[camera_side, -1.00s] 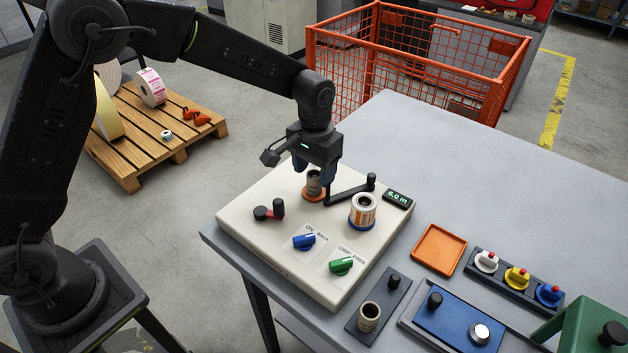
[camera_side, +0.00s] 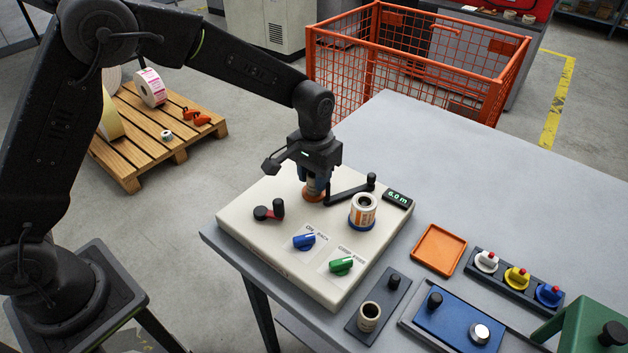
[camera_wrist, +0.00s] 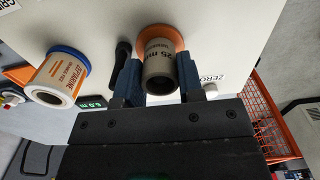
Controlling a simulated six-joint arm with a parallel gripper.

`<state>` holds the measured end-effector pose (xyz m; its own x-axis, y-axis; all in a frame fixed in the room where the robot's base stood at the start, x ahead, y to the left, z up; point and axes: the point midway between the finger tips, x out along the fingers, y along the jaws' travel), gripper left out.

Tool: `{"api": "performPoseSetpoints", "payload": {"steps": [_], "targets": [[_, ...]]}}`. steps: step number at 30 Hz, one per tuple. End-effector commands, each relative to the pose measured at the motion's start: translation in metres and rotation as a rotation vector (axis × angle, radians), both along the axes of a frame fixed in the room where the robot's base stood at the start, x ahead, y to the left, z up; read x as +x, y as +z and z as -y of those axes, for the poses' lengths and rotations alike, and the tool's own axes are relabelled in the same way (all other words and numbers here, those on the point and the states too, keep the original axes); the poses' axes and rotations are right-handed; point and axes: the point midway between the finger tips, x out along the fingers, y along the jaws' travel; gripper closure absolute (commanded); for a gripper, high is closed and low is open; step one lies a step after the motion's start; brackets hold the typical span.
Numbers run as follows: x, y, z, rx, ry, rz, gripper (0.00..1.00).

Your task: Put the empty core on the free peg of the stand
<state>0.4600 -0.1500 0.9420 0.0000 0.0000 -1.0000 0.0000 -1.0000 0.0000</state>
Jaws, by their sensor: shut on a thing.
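The empty core (camera_wrist: 160,72), a grey-brown tube marked "25 mm", stands on the orange flange (camera_side: 315,197) of the cream rewinder (camera_side: 262,240). My gripper (camera_side: 314,182) points down over it and is shut on it; in the wrist view one blue finger lies on each side. The fingers hide most of the core in the side view. The stand is a dark plate (camera_side: 378,304) at the table's front edge. Its rear black peg (camera_side: 394,281) is free. Another beige core (camera_side: 369,315) sits at its front end.
A labelled roll (camera_side: 363,210) stands on the rewinder, with a black arm (camera_side: 347,191) between it and the flange. An orange tray (camera_side: 438,250) lies right of the stand. The rear table is clear.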

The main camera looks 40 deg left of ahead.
Motion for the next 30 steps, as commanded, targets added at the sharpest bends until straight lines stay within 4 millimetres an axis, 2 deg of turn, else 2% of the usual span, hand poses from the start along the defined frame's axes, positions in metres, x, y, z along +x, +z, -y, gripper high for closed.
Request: {"api": "performPoseSetpoints", "payload": {"steps": [5,30], "targets": [[0.000,0.005,0.000,0.000,0.000,0.002,0.77],[0.000,0.062,0.000,0.000,0.000,0.002,0.77]]}}
